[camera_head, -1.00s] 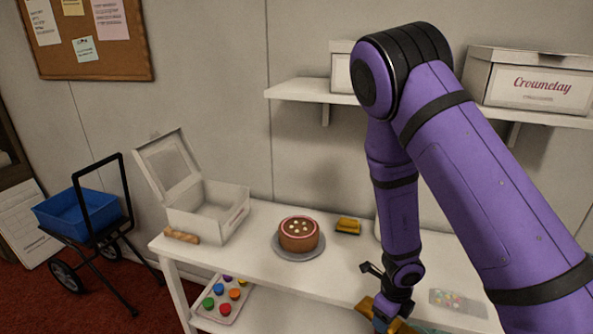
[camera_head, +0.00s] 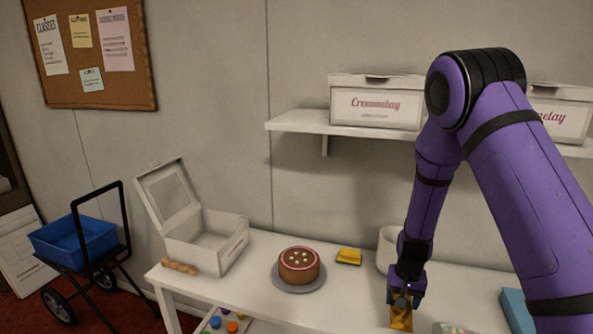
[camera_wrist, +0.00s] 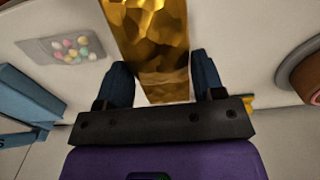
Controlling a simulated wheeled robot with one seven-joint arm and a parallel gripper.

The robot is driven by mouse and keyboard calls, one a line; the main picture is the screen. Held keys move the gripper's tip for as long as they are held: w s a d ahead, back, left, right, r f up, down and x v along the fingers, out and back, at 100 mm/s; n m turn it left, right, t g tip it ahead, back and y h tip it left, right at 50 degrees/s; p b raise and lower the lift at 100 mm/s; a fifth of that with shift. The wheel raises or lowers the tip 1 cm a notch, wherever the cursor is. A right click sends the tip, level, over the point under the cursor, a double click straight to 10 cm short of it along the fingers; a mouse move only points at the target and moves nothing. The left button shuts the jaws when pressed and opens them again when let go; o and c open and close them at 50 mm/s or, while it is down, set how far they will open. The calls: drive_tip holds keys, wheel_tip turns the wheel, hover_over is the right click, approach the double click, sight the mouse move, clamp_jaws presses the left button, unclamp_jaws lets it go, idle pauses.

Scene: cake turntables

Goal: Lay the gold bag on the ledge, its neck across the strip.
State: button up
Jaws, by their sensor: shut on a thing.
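My gripper (camera_head: 404,296) is at the front of the white table, pointing down, with its blue fingers around the gold bag (camera_head: 400,319). The wrist view shows the shiny gold bag (camera_wrist: 158,38) between the two fingers of my gripper (camera_wrist: 163,82), stretching away beyond the fingertips.
A clear packet of sweets (camera_wrist: 70,47) lies between bag and blue device. A white canister (camera_head: 385,248) stands behind my gripper. Left are a yellow item (camera_head: 349,256), a cake (camera_head: 299,265) on a grey turntable and an open white box (camera_head: 205,240). A shelf (camera_head: 300,122) is above.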

drive_tip(key=w+d+n, duration=0.1)
drive_tip(key=w+r+n, duration=0.1)
drive_tip(key=n, duration=0.1)
drive_tip(key=shift+w+d+n, duration=0.1)
drive_tip(key=shift+d+n, duration=0.2)
drive_tip(key=shift+d, duration=0.05)
drive_tip(key=shift+a, duration=0.15)
